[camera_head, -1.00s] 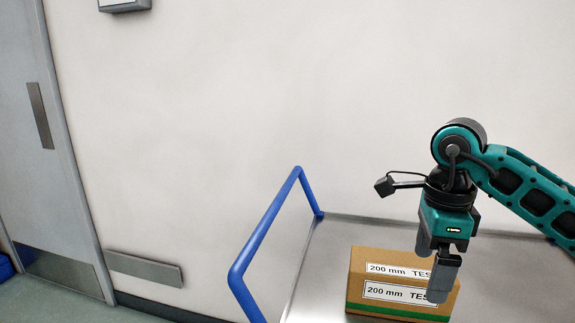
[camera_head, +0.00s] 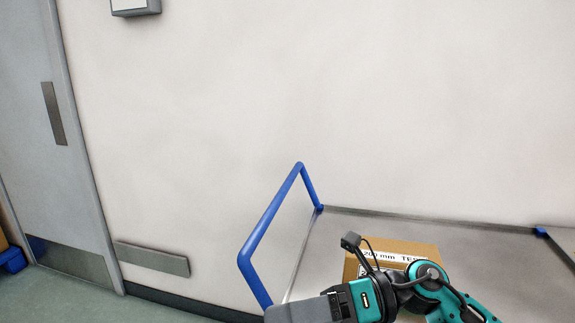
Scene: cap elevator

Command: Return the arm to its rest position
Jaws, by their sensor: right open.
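My right arm comes in at the bottom right of the head view, bent low in front of the cardboard box (camera_head: 405,248). My right gripper (camera_head: 290,313) points to the left at the bottom edge, near the foot of the blue handle. It is open and holds nothing that I can see; its fingertips are partly cut off by the frame edge. The box is brown with white "200 mm TEST" labels, and my arm hides its lower part. My left gripper is not in view.
The box stands on a grey metal cart top (camera_head: 480,235) with a blue tube handle (camera_head: 268,225) at its left. A pale wall is behind. A grey door (camera_head: 60,150) is at the left, and a blue bin (camera_head: 12,260) stands at the left edge.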

